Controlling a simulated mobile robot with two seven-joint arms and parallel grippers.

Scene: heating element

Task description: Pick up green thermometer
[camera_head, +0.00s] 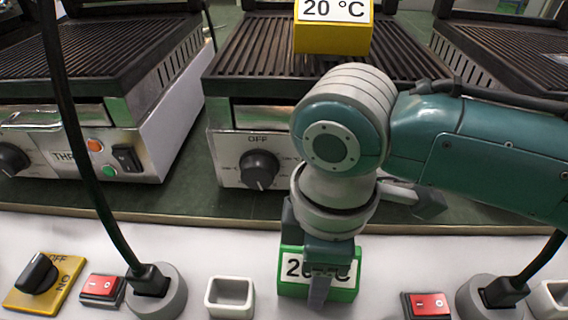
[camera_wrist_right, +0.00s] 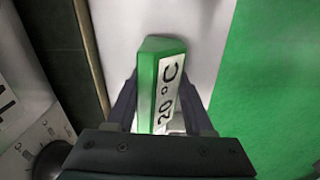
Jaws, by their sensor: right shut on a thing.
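The green thermometer (camera_head: 290,283) is a green block with a white "20 °C" label, at the front of the white surface in the head view. My right gripper (camera_head: 319,276) comes down on it from above and is shut on it, with one finger in front of the label. In the right wrist view the thermometer (camera_wrist_right: 160,88) lies between the two fingers of my right gripper (camera_wrist_right: 160,105). I cannot tell whether it is lifted off the surface. My left gripper is not in view.
A yellow "20 °C" block (camera_head: 333,38) stands on the middle grill (camera_head: 250,50). On the white surface are a yellow knob plate (camera_head: 65,285), red switches (camera_head: 101,288), (camera_head: 428,306), an empty white square holder (camera_head: 230,297) and plugs with cables (camera_head: 157,285).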

